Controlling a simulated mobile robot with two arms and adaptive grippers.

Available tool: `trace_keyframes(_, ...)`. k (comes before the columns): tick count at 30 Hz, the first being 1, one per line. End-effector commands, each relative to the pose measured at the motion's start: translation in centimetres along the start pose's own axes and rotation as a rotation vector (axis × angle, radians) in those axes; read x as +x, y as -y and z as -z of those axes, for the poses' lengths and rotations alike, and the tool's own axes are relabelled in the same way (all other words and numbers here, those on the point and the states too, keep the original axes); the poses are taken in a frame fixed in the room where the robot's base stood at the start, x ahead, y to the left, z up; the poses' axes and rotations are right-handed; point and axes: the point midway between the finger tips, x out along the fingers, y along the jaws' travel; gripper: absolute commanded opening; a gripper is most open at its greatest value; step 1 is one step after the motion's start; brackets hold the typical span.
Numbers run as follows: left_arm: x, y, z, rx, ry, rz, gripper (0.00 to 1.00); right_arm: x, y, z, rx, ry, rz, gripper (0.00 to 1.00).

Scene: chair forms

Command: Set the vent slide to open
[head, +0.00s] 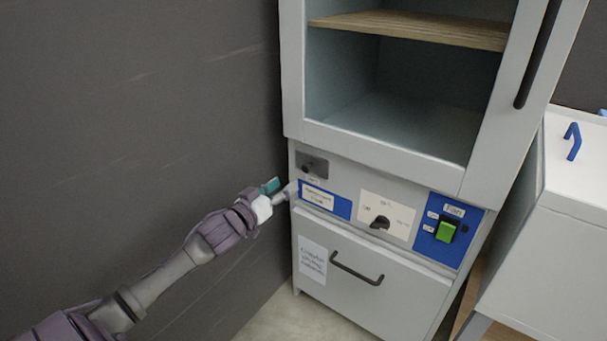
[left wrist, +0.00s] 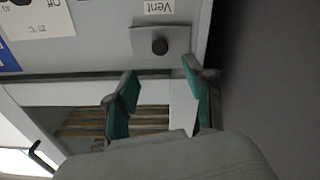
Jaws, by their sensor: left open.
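The vent slide is a dark round knob (left wrist: 160,46) on a small grey plate (left wrist: 138,40). In the left wrist view, which is turned upside down, the knob stands near the middle of the plate. A "Vent" label (left wrist: 160,7) is beside the plate. In the head view the plate (head: 316,163) is at the upper left of the cabinet's control panel. My left gripper (head: 277,190) is just left of and below it. In the left wrist view its teal fingers (left wrist: 160,90) are apart and empty, and the knob appears beyond the gap between them. My right gripper does not show.
The cabinet (head: 292,70) has an open shelf bay above and a drawer with a dark handle (head: 356,269) below. Right of the vent are a dial (head: 380,222) and a green fan switch (head: 446,232). A dark wall (head: 140,110) runs close along the left side.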

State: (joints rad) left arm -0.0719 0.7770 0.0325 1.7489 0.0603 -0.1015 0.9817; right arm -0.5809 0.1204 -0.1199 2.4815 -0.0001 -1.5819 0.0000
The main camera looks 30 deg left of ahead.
Motion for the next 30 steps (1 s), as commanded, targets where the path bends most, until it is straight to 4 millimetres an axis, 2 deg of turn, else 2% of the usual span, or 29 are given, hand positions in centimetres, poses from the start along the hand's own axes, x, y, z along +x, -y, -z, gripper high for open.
trace_keyframes(1, 1.1, 0.1, 0.0, 0.002, -0.004, -0.001, 0.53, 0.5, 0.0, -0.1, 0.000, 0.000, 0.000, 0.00)
trace_keyframes(7, 5.0, 0.1, 0.0, 0.002, -0.003, 0.001, 0.53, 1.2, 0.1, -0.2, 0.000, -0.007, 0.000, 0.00)
trace_keyframes(15, 8.7, 0.1, -0.1, 0.002, -0.001, 0.001, 0.53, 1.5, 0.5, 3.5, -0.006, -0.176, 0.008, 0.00)
trace_keyframes(21, 9.7, 0.1, -0.1, 0.002, 0.001, 0.002, 0.53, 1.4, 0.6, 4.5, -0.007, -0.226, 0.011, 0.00)
trace_keyframes(29, 9.8, 0.1, -0.1, 0.002, 0.001, 0.001, 0.53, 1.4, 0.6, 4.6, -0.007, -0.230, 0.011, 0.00)
trace_keyframes(30, 9.8, 0.1, -0.1, 0.002, 0.001, 0.001, 0.47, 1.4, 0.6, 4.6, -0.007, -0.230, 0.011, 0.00)
